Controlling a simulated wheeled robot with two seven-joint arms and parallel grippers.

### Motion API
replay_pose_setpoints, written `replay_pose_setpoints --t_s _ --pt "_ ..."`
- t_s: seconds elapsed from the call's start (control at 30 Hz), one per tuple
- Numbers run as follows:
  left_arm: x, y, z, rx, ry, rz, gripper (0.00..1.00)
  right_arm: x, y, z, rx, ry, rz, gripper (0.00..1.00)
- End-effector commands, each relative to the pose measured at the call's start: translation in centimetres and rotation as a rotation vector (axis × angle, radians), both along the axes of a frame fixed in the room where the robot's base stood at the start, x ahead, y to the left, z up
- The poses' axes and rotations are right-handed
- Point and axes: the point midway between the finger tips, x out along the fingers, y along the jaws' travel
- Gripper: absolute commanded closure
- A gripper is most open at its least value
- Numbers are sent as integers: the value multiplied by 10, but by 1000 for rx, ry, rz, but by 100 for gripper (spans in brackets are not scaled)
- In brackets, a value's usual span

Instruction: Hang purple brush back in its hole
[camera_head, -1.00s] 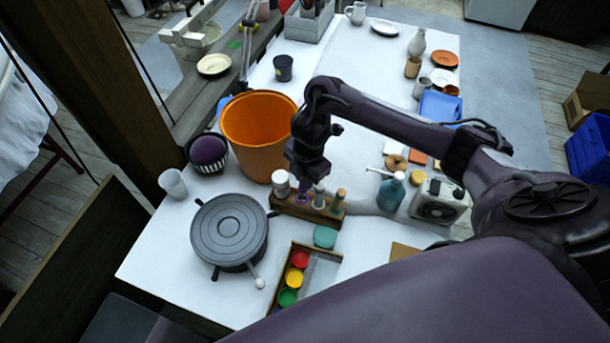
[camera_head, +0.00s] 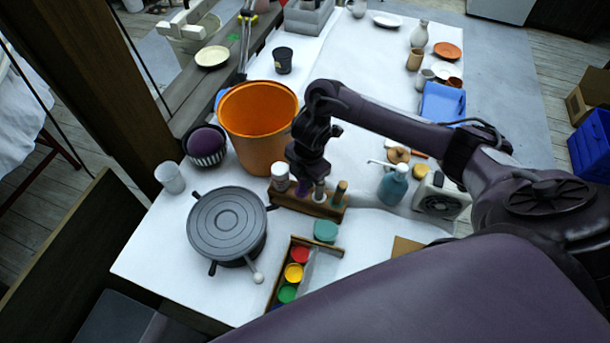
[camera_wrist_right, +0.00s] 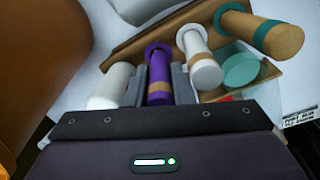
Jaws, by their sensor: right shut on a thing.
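The purple brush (camera_wrist_right: 158,78) is between the fingers of my right gripper (camera_wrist_right: 160,92), which is shut on it. Its purple collar meets the edge of the wooden brush rack (camera_wrist_right: 125,48), in line with the other brushes; I cannot tell how deep it sits in the hole. A white brush (camera_wrist_right: 203,65) and a wooden-handled brush with a teal collar (camera_wrist_right: 270,35) stand in the rack beside it. In the head view my right gripper (camera_head: 304,182) is over the left part of the rack (camera_head: 325,210). My left gripper is not in view.
A white-capped jar (camera_head: 280,176) stands close left of the gripper. An orange bin (camera_head: 258,150) is behind it, a grey turntable (camera_head: 227,225) to the left. A paint box (camera_head: 272,300) and a teal tub (camera_head: 326,231) are in front, a spray bottle (camera_head: 392,188) to the right.

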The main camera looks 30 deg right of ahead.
Motion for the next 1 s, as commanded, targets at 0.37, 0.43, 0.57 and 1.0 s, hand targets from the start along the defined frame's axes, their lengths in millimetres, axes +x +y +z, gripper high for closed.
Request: replay_pose_setpoints --t_s 0.37,0.43,0.57,1.0 --pt "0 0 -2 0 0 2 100 0 0 -3 0 0 0 100" --pt "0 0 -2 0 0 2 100 0 0 -3 0 0 0 100" --pt "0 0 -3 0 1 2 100 0 0 -5 0 0 0 100" --pt "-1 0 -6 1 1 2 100 0 0 -9 0 0 0 60"
